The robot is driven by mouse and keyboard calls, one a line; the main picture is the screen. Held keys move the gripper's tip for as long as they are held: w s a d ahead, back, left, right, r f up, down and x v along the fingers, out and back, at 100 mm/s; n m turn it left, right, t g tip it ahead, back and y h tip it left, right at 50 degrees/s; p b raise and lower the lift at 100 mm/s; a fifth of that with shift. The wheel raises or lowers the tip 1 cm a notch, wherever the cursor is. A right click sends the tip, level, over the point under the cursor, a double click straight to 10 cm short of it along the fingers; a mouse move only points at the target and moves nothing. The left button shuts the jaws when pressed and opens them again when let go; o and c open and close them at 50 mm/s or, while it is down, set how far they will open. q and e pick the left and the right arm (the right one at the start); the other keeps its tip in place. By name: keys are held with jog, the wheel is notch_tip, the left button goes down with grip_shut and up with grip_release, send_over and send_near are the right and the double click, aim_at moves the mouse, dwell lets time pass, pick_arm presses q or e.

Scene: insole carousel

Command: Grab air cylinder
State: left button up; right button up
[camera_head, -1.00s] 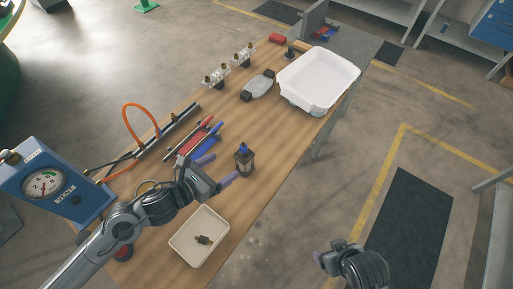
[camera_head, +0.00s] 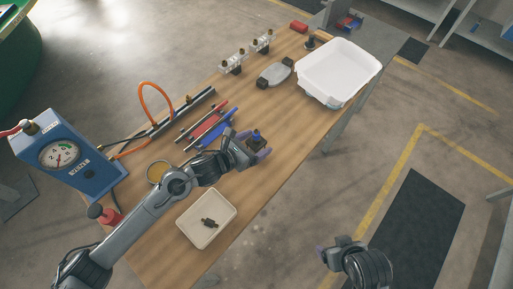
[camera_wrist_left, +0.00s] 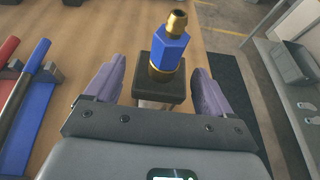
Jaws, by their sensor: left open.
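An upright air cylinder with a dark square top (camera_head: 256,137) stands on the wooden table. In the left wrist view its blue hexagonal fitting with a brass tip (camera_wrist_left: 170,45) points up toward me. My left gripper (camera_head: 252,147) is open. Its two purple-grey fingers (camera_wrist_left: 159,68) are on either side of the cylinder, with a visible gap on each side. The lower body is mostly hidden beneath the cap and behind the gripper. My right gripper (camera_head: 332,250) is off the table's right side, over the floor; its jaw opening is unclear.
Red and blue tools (camera_head: 209,126) lie left of the cylinder. A cream tray (camera_head: 231,228) with a small dark part is nearer me. A white bin (camera_head: 318,88) and grey-topped device (camera_head: 274,75) are farther back. A blue gauge box (camera_head: 88,180) is at left.

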pick_arm(q)
jog(key=shift+w+d+f, duration=0.15)
jog(key=shift+w+d, duration=0.1)
jog(key=shift+w, duration=0.05)
jog(key=c, duration=1.1)
jog(key=shift+c, duration=1.3)
jog(key=shift+r, duration=0.2)
